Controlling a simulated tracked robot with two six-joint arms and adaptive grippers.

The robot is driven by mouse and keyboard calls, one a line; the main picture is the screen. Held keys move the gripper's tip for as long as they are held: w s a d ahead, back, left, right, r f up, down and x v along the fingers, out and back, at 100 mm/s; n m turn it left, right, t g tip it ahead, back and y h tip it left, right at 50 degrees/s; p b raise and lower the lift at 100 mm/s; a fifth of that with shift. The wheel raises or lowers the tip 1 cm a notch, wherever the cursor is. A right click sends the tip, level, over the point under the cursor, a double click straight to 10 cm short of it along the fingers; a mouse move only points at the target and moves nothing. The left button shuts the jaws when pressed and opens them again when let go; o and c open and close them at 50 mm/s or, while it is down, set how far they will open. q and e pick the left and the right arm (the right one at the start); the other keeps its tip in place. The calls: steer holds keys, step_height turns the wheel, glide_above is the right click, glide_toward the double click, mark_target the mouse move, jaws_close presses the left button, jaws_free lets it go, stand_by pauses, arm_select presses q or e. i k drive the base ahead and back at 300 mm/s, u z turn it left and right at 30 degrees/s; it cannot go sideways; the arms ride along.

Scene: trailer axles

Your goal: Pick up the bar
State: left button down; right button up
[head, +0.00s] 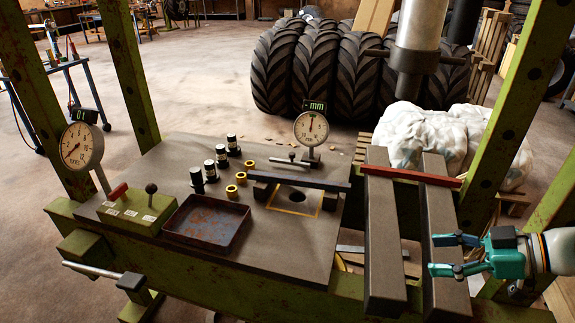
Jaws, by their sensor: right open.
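A flat dark bar (300,181) lies across two low supports over a yellow-outlined square with a round hole in the grey bench plate (290,250). A separate thin red bar (412,175) lies across two thick dark beams, the left beam (383,235) and the right beam (436,200). The frame does not show which bar the task names. My right gripper (445,255), teal, comes in from the right edge. Its fingers are apart and empty, over the near part of the right beam and nearer to me than the red bar. My left gripper is not in view.
A rusty tray (207,224), a green control box (139,210), brass rings, dark cylinders and a dial gauge (311,129) stand on the plate. Green frame posts (127,70) rise on both sides. A hanging press ram (414,55) is above the beams.

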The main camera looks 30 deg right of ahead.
mark_target(344, 188)
steer(key=i, duration=0.95)
steer(key=z, duration=0.05)
